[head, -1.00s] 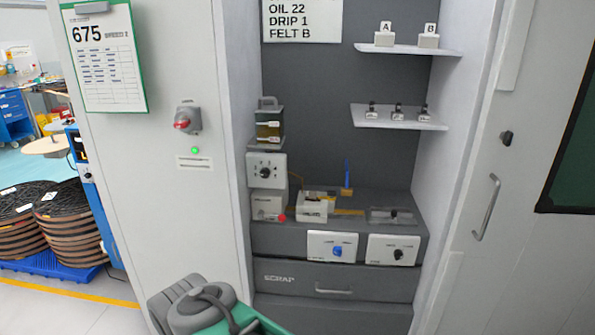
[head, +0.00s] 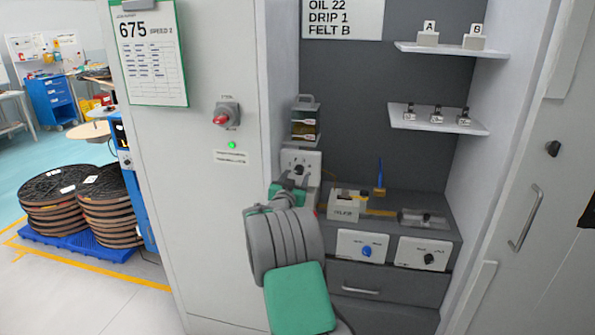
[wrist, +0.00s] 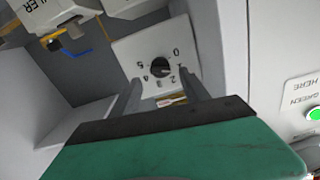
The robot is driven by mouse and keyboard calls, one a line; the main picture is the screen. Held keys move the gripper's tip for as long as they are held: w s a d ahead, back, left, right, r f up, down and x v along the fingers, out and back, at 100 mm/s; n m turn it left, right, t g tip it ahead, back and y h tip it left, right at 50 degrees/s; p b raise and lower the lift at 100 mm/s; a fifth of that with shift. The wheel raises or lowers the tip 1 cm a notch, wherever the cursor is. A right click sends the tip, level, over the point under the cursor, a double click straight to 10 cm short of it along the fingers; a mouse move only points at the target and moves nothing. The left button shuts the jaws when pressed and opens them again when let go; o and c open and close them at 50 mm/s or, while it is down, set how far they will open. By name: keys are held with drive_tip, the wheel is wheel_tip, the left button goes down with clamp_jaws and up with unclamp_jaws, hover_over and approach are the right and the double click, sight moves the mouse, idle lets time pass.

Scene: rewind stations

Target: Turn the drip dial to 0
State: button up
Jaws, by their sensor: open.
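The drip dial is a dark round knob on a white panel (head: 306,158), low in the cabinet's left side under an oil reservoir (head: 305,123). The wrist view shows its black knob (wrist: 159,67) tilted and close, with upside-down numbers including 0, 2 and 5 around it. I cannot tell which number the knob points at. My gripper (head: 290,181) is in front of the panel and partly hides its lower part in the head view. In the wrist view its two open fingers (wrist: 160,78) reach toward the knob, one on each side, with nothing held between them.
A white card (head: 343,17) reads OIL 22, DRIP 1, FELT B. A white block (head: 345,205), a blue-knob panel (head: 361,247) and a black-knob panel (head: 423,254) lie to the right. A red switch (head: 226,115) and green light (head: 232,145) are on the left cabinet face.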

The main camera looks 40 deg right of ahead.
sight(298, 171)
drive_tip(key=p+x, duration=0.1)
drive_tip(key=x, duration=0.3)
drive_tip(key=shift+w+d, duration=0.15)
drive_tip(key=shift+w, duration=0.05)
drive_tip(key=shift+c, duration=0.4)
clamp_jaws()
